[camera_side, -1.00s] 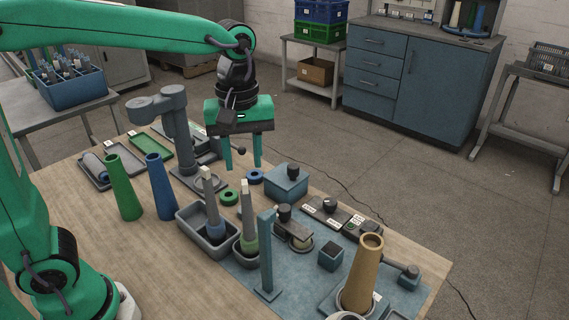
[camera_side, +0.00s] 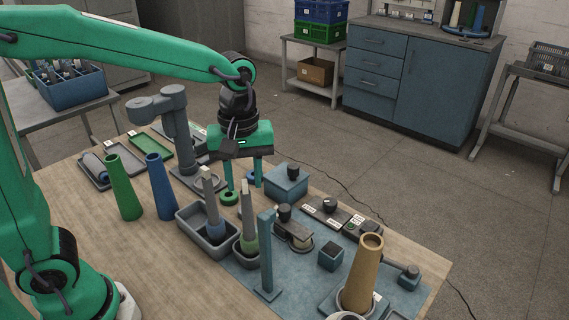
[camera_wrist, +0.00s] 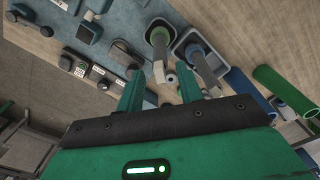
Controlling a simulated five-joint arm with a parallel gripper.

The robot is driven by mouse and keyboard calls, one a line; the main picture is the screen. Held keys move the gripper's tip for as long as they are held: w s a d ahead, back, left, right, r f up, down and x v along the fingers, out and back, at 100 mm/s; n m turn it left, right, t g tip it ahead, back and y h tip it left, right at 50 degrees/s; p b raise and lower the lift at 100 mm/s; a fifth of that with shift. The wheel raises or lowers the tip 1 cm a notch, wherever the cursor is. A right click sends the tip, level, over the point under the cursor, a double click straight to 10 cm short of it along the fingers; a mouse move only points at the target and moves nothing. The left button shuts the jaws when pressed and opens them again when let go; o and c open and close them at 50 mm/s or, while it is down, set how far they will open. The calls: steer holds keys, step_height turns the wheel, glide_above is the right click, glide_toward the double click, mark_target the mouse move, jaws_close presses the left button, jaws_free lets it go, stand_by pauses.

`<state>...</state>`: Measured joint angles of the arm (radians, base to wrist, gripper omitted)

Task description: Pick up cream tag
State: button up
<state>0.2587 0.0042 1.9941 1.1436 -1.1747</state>
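I cannot tell for sure which piece is the cream tag. Pale cream tips top two upright spindles: one on the green-based spindle (camera_side: 246,187), one on the blue-based spindle (camera_side: 207,172). Several small pale labels lie about, one beside the tan cone (camera_side: 377,297). My gripper (camera_side: 244,184) is open and empty, pointing down above the bench behind the green-based spindle. In the wrist view, the pale tip of the green-based spindle (camera_wrist: 159,71) shows between my two open fingers (camera_wrist: 160,82), apart from both. Depth between them is unclear.
A grey post machine (camera_side: 175,125) stands left of my gripper. Green (camera_side: 122,190) and blue (camera_side: 160,188) cones stand left. An upright blue-grey post (camera_side: 266,250) stands in front.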

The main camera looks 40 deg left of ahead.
mark_target(245, 181)
jaws_close()
steer(key=shift+r, duration=0.15)
steer(key=shift+r, duration=0.45)
step_height(245, 181, up, 3)
steer(key=shift+r, duration=0.1)
steer(key=s+d+r, duration=0.6)
steer(key=s+d, duration=0.2)
steer(key=shift+s+r, duration=0.2)
steer(key=shift+r, duration=0.15)
steer(key=shift+r, duration=0.15)
steer(key=shift+d+r, duration=0.1)
steer(key=shift+r, duration=1.2)
steer(key=shift+w, duration=0.1)
